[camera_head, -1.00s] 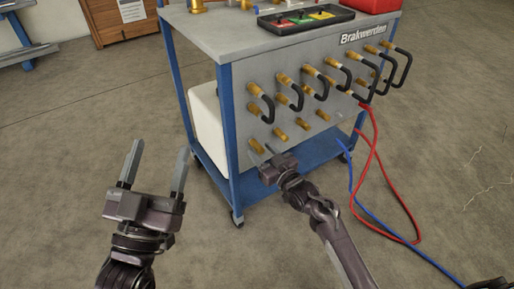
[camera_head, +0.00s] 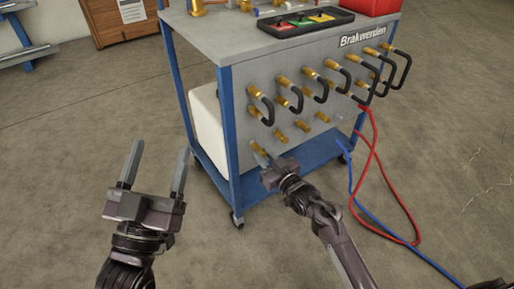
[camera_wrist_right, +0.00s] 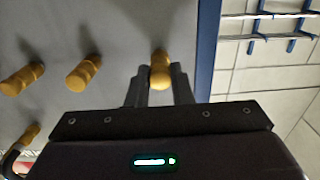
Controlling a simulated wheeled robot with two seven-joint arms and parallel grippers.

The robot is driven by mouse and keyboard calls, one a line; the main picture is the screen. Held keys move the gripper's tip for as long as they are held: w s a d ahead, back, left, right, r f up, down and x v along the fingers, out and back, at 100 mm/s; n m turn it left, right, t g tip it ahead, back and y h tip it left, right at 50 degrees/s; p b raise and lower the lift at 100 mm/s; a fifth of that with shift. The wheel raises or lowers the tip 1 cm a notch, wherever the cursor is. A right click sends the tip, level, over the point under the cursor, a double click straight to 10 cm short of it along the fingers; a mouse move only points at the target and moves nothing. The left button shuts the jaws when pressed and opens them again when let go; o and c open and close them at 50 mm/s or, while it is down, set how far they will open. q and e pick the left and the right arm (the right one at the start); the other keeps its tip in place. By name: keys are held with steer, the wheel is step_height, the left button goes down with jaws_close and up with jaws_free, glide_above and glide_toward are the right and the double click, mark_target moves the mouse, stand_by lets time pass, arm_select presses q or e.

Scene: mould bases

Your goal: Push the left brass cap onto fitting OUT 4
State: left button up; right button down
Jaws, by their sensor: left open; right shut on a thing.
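My right gripper (camera_head: 265,155) is at the lower left of the cart's grey front panel. It is shut on a brass cap (camera_wrist_right: 160,66), which sits between the fingertips in the right wrist view. The cap is in line with the leftmost lower-row fitting, whose brass (camera_head: 257,147) shows at the fingertips in the head view. I cannot tell how far the cap is seated. No fitting label is readable. Other lower-row brass pieces (camera_head: 280,137) stick out to the right. My left gripper (camera_head: 152,172) is open and empty, left of the cart.
An upper row of brass fittings carries black looped hoses (camera_head: 268,110) above my right gripper. The cart's blue corner post (camera_head: 231,150) is close to the left. Red hose (camera_head: 382,180) and blue hose (camera_head: 375,215) trail on the floor at right.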

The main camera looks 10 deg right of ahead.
steer(key=shift+p+v, duration=1.35)
steer(key=shift+v, duration=0.7)
steer(key=p+v, duration=0.4)
steer(key=v, duration=0.2)
steer(key=shift+r, duration=0.15)
